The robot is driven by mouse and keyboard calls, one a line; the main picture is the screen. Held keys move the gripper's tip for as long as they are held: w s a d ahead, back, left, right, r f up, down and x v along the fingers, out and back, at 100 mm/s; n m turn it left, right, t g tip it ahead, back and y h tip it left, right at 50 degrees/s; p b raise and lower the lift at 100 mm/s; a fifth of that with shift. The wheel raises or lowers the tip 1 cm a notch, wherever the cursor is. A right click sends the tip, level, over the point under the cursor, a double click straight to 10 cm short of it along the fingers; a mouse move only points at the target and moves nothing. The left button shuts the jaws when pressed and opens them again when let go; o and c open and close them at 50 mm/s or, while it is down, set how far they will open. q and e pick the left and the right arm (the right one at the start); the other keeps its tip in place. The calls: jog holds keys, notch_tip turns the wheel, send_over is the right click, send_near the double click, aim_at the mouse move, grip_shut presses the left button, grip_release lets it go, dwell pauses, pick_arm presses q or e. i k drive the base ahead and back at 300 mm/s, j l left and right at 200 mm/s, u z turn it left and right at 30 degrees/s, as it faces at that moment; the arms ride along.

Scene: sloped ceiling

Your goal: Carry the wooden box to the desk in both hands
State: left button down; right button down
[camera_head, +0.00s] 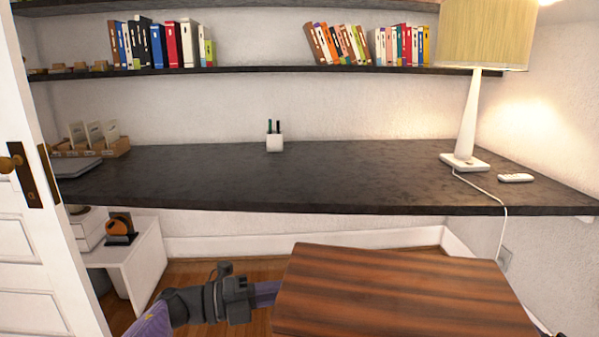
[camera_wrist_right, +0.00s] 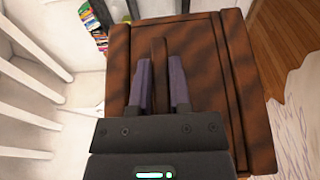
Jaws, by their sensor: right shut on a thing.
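The wooden box (camera_head: 395,295), brown with dark stripes, is at the bottom right of the head view, in front of and lower than the desk (camera_head: 300,175). The box also shows in the right wrist view (camera_wrist_right: 213,60). My right gripper (camera_wrist_right: 161,75) is shut on a narrow upright wooden part of the box, with a purple finger on each side. My left gripper (camera_head: 268,288) is at the box's left side. Its fingertips reach the box's edge, and the box hides how they close. My right gripper is not visible in the head view.
A lamp (camera_head: 468,120), a small white device (camera_head: 515,177), a pen cup (camera_head: 274,142) and a file holder (camera_head: 95,142) stand on the desk. Its middle is clear. A white door (camera_head: 35,250) is at left. Bookshelves (camera_head: 260,70) hang above.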

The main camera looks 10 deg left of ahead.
aim_at(318, 171)
jog(key=i+l+u, duration=0.1)
jog(key=i+u, duration=0.15)
jog(key=i, duration=0.3)
jog(key=i+l+u, duration=0.25)
jog(key=i, duration=0.3)
jog(key=j, duration=0.1)
